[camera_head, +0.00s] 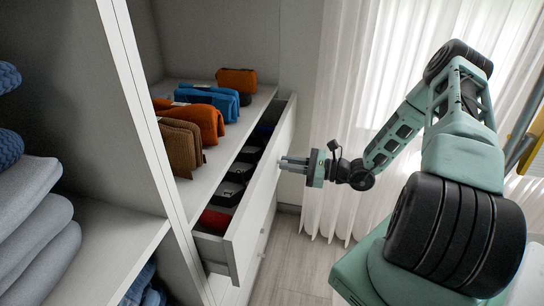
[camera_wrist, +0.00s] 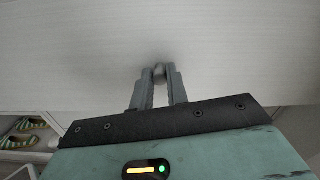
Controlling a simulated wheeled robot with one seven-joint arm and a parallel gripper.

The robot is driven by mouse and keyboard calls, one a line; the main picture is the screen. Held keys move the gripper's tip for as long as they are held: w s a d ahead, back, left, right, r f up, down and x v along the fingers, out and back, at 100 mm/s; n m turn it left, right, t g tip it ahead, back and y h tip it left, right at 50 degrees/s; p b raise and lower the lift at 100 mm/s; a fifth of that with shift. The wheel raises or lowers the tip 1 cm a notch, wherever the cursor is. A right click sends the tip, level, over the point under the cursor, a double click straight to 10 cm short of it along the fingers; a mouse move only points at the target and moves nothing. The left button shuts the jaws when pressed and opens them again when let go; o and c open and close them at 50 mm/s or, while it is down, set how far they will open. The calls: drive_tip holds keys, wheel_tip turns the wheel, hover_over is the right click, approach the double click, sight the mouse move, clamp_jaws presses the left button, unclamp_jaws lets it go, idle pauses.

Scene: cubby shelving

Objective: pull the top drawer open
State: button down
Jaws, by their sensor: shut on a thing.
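The top drawer (camera_head: 256,200) is a white drawer below the shelf. It stands partly open, and dark and red items show in its compartments. Its front panel also fills much of the wrist view (camera_wrist: 70,60). My gripper (camera_head: 284,164) is at the outer face of the drawer front. In the wrist view my gripper (camera_wrist: 159,78) is shut on a small round knob (camera_wrist: 159,70) on the panel. The knob is hidden in the head view.
Folded orange, blue and brown clothes (camera_head: 197,121) lie on the shelf above the drawer. Another drawer front (camera_head: 262,240) is below. Grey folded textiles (camera_head: 30,215) fill the left cubby. White curtains (camera_head: 345,130) hang behind my gripper, with open floor (camera_head: 300,262) below.

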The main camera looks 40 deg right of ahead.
drive_tip(key=p+v, duration=0.3)
drive_tip(key=v, duration=1.8)
drive_tip(key=shift+s+d+p, duration=0.2)
drive_tip(key=shift+s+p, duration=0.1)
drive_tip(key=shift+p, duration=0.05)
drive_tip(key=c, duration=1.4)
unclamp_jaws()
drive_tip(key=shift+o, duration=0.2)
wheel_tip(320, 180, up, 10)
drive_tip(key=p, duration=0.2)
drive_tip(key=shift+f, duration=0.1)
